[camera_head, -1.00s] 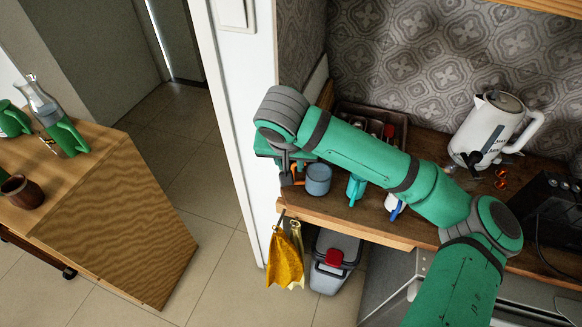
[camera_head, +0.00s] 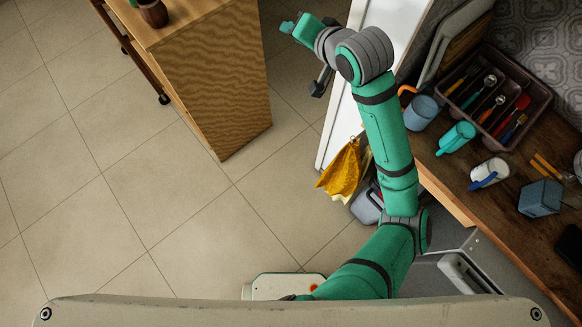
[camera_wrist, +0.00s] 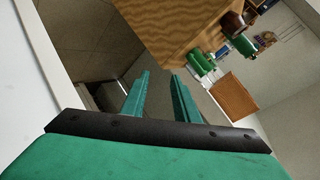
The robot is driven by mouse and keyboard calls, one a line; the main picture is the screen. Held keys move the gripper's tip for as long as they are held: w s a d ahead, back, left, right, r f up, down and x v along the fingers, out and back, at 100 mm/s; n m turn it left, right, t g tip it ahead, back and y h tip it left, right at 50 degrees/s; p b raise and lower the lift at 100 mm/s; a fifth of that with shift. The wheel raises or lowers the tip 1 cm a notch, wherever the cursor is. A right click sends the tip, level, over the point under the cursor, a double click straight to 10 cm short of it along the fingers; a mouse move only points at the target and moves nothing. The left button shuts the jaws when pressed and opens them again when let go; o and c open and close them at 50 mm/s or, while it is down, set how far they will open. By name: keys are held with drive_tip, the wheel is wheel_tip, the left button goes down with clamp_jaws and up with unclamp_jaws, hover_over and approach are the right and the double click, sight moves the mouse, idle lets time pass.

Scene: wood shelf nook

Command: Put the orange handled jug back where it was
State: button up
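The orange handled jug (camera_head: 421,113) is a grey-blue cup with an orange handle on its left. It stands upright on the left end of the wooden counter (camera_head: 455,190), in front of the cutlery tray. My gripper (camera_head: 288,27) is off to the left in the head view, out past the white door frame and apart from the jug. In the wrist view my gripper (camera_wrist: 160,85) has its two green fingers apart with nothing between them. The jug does not show in the wrist view.
The cutlery tray (camera_head: 540,85) is behind. A wooden cabinet (camera_head: 225,85) stands left across open tiled floor (camera_head: 150,200). Green mugs show in the wrist view (camera_wrist: 200,62).

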drive_tip(key=a+m+t+y, duration=0.2)
drive_tip(key=a+t, duration=0.4)
drive_tip(key=a, duration=0.2)
drive_tip(key=s+f+m+t+h, duration=0.1)
drive_tip(key=s+f+m+h, duration=0.35)
drive_tip(key=s+f, duration=1.05)
drive_tip(key=s+d+f+n+h, duration=0.1)
drive_tip(key=s+d+f+n, duration=0.1)
drive_tip(key=s, duration=0.7)
drive_tip(key=s+d+f+n+g+h, duration=0.1)
drive_tip(key=s+d+f+n, duration=0.1)
drive_tip(key=s+n, duration=0.3)
drive_tip(key=s+d+f+n+g+h, duration=0.1)
drive_tip(key=s+n, duration=0.3)
drive_tip(key=s, duration=0.9)
drive_tip(key=shift+s+d+f, duration=0.2)
drive_tip(key=shift+d+f, duration=0.5)
drive_tip(key=shift+d, duration=0.2)
